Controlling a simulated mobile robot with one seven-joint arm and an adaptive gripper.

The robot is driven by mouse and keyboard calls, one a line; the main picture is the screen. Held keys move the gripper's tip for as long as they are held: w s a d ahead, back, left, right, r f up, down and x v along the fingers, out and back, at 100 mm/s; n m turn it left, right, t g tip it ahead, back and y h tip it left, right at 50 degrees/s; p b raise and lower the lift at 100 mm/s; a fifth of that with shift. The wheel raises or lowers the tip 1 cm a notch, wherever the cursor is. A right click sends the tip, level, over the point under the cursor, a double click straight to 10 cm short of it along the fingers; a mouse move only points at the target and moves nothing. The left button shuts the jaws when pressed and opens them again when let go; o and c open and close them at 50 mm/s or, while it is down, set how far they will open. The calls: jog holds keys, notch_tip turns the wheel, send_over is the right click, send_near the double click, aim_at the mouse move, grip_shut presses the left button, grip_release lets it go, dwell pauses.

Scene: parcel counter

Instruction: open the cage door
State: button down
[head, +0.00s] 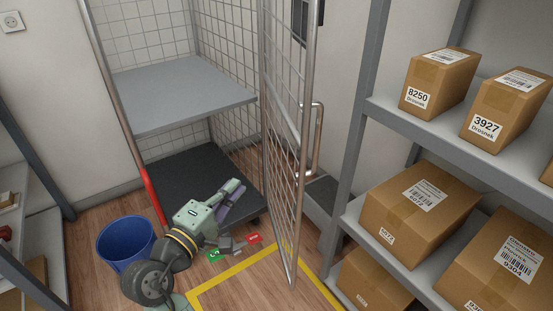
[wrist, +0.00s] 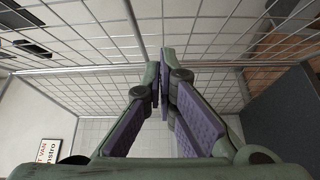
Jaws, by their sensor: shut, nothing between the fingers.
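The cage door (head: 283,130) is a wire mesh panel in a grey tube frame. In the head view it stands swung out from the right side of the cage (head: 180,97), leaving the cage front open. Its looped handle (head: 318,140) is on the door's right side. My gripper (head: 238,187) is low in front of the cage opening, left of the door and apart from the handle. Its purple-padded fingers are shut and empty, also in the wrist view (wrist: 162,75). Wire mesh (wrist: 220,35) spans the wrist view beyond the fingertips; I cannot tell if they touch it.
A blue bin (head: 126,243) stands left of my arm. A shelf rack with cartons (head: 424,212) is close on the right. Small red and green tags (head: 254,238) lie on the floor by a yellow floor line (head: 235,270). Another shelf (head: 40,245) is at the left edge.

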jog(key=shift+g+h, duration=0.3)
jog(key=shift+h, duration=0.1)
jog(key=shift+w+d+f+p, duration=0.1)
jog(key=shift+w+d+p, duration=0.3)
jog(key=shift+w+d, duration=1.25)
jog(key=shift+w+d+f+p, duration=0.1)
jog(key=shift+w+d+p, duration=0.35)
jog(key=shift+w+d, duration=1.2)
jog(key=shift+w+d+f+p, duration=0.1)
jog(key=shift+w+d+p, duration=0.3)
jog(key=shift+w+d, duration=1.2)
jog(key=shift+s+d, duration=0.35)
jog(key=w+d+p, duration=0.3)
jog(key=d, duration=0.7)
jog(key=shift+d, duration=0.25)
jog(key=shift+a, duration=0.1)
